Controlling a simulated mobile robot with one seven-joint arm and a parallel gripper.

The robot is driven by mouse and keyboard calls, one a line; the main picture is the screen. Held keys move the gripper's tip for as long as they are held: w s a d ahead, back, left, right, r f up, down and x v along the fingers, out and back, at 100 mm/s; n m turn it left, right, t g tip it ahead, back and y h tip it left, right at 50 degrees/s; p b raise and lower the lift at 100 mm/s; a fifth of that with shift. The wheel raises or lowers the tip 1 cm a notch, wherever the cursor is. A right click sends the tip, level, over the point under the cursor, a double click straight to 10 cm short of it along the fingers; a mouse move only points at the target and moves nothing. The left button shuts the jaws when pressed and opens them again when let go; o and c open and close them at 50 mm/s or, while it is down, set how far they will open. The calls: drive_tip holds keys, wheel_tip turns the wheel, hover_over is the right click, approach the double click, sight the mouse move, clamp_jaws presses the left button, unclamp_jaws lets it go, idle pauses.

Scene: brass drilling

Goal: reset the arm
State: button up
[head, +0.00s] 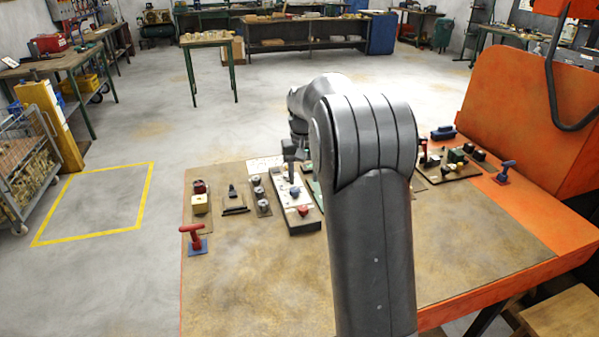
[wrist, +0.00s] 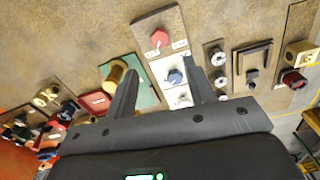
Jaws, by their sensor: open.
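My gripper (wrist: 160,66) is open and empty in the wrist view, its two dark fingers apart above a control panel on the workbench. Between and just past the fingers are a blue knob (wrist: 174,77) and a red knob (wrist: 159,38) on that panel. In the head view my grey arm (head: 370,220) rises through the middle and bends away over the bench. The gripper is mostly hidden behind it there. The same panel shows left of the arm, with its blue knob (head: 294,191) and red knob (head: 302,210).
The bench top (head: 250,285) is clear at the front. An orange upright panel (head: 530,110) stands right. A wire cart (head: 22,175) stands far left.

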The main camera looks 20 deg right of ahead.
drive_tip(key=s+a+r+t, duration=0.1)
drive_tip(key=s+a+r, duration=0.1)
drive_tip(key=s+r, duration=0.5)
drive_tip(key=s+a+r+t, duration=0.2)
drive_tip(key=s+r, duration=0.1)
drive_tip(key=s, duration=0.8)
drive_tip(key=s+a+f+t, duration=0.1)
drive_tip(key=s, duration=0.7)
drive_tip(key=s+a+f+n+t, duration=0.1)
drive_tip(key=s+a+f, duration=0.1)
drive_tip(key=s, duration=0.7)
drive_tip(key=shift+f+t, duration=0.2)
drive_tip(key=shift+t, duration=0.1)
drive_tip(key=shift+o, duration=0.2)
idle(0.3)
